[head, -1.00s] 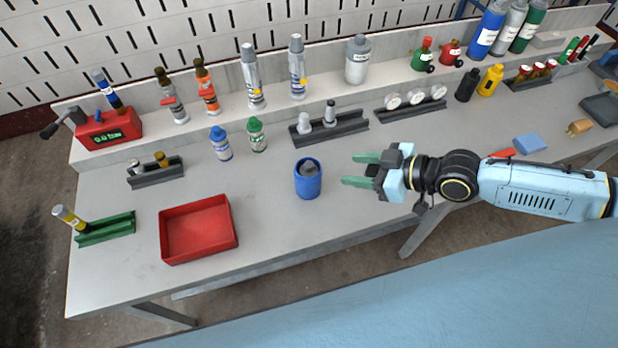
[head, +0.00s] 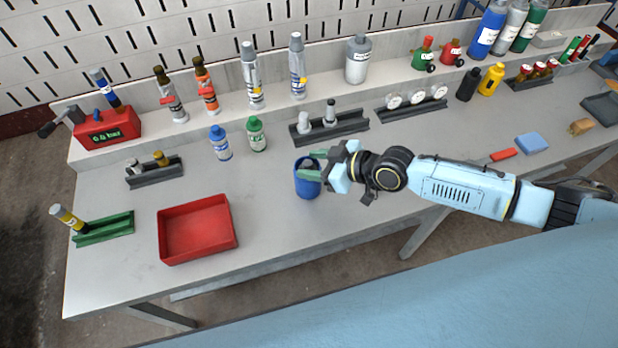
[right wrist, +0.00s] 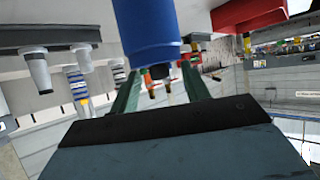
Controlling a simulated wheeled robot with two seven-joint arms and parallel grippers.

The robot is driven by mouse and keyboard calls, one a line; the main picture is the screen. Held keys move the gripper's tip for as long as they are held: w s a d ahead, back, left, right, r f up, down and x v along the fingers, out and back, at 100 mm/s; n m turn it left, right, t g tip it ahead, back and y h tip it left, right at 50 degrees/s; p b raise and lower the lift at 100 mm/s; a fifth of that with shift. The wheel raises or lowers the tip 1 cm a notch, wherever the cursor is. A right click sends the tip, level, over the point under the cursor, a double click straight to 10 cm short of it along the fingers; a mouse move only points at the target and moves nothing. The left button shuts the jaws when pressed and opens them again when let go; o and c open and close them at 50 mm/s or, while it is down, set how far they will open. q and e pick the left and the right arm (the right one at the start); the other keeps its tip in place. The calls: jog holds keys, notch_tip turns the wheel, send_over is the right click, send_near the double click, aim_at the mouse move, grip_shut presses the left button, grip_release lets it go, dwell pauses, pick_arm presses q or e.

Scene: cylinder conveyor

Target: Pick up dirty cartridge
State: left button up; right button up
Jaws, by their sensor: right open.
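A blue cup (head: 307,189) stands on the workbench in the middle of the head view. A dark grey cartridge stood in its mouth in the earlier frame; now my right gripper mostly hides it. My right gripper (head: 314,165) is open, its green fingers at the cup's rim, one on the far side and one nearer. In the right wrist view the blue cup (right wrist: 146,28) shows upside down, with a dark end (right wrist: 157,73) poking out between the two open fingers (right wrist: 160,80). Whether the fingers touch it I cannot tell. My left gripper is out of view.
An empty red tray (head: 197,230) lies left of the cup. A dark rack (head: 329,130) with two cartridges stands behind it. Blue and green bottles (head: 220,146) stand behind left. A green rack (head: 105,229) is at far left. The bench between tray and cup is clear.

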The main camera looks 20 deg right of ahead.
jog(key=shift+s+d+f, duration=0.1)
jog(key=shift+f, duration=0.05)
grip_shut()
